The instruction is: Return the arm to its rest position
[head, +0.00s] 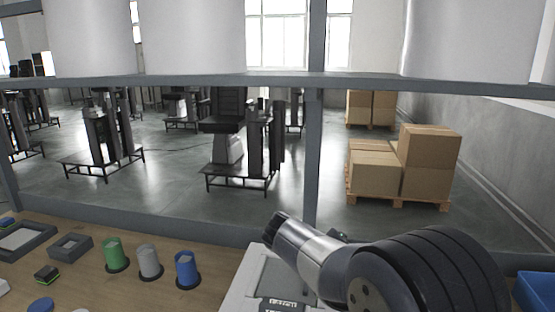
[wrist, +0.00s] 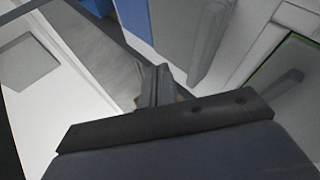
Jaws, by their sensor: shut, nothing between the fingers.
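My arm reaches in from the lower right of the head view, its dark and silver links lying over a white-and-grey device (head: 242,290) on the table. My gripper itself is hidden in the head view. In the wrist view my gripper (wrist: 155,90) shows as dark fingers close together, shut and empty. White, grey and blue surfaces lie around and beyond the fingers, too close and tilted to name.
A wooden table (head: 70,265) holds a green cylinder (head: 115,254), a grey cylinder (head: 149,261) and a blue cylinder (head: 186,269) on dark bases. A grey tray (head: 70,247) stands left of them. A blue bin (head: 537,290) is at right. A grey shelf beam (head: 280,81) crosses above.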

